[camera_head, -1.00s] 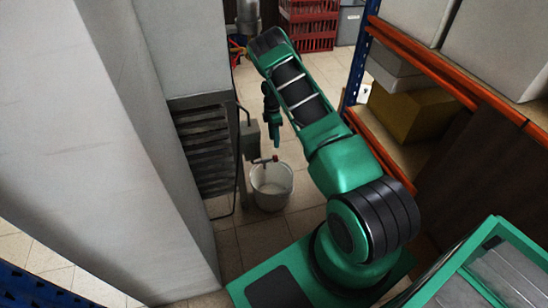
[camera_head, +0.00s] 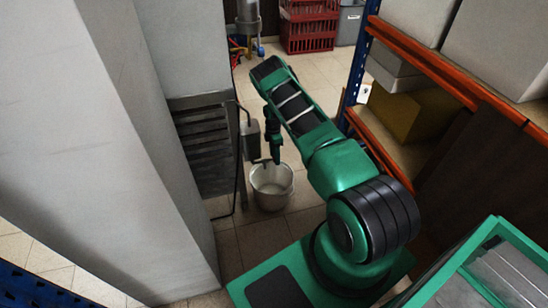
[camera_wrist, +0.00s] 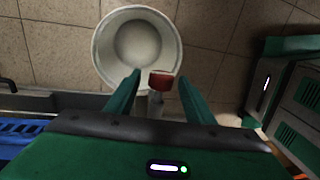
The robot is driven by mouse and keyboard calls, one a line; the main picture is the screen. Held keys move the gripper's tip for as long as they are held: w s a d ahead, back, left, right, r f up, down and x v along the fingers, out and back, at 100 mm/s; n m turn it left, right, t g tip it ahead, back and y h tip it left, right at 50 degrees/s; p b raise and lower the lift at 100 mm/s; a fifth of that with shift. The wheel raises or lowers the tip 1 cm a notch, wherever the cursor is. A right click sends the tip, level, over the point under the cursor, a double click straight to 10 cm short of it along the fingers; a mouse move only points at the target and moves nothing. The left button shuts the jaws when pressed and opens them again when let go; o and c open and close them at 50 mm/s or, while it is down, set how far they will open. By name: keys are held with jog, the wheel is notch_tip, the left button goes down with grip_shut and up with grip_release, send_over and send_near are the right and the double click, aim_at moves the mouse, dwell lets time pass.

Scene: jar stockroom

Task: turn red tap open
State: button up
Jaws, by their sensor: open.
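The red tap (camera_wrist: 162,81) shows in the wrist view as a small red handle on a pale metal stem. My gripper (camera_wrist: 158,84) is open, with one green finger on each side of the tap handle; the handle lies nearer the right finger. I cannot tell whether either finger touches it. In the head view my gripper (camera_head: 275,156) points down just above the bucket's rim, and it hides the red handle there.
A white bucket (camera_head: 286,195) stands on the tiled floor below the tap; it also shows in the wrist view (camera_wrist: 104,60). A louvred grey unit (camera_head: 203,150) is at left. An orange-beamed shelf rack (camera_head: 420,54) is at right. Red crates (camera_head: 308,30) stand behind.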

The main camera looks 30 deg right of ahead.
jog(key=c, duration=1)
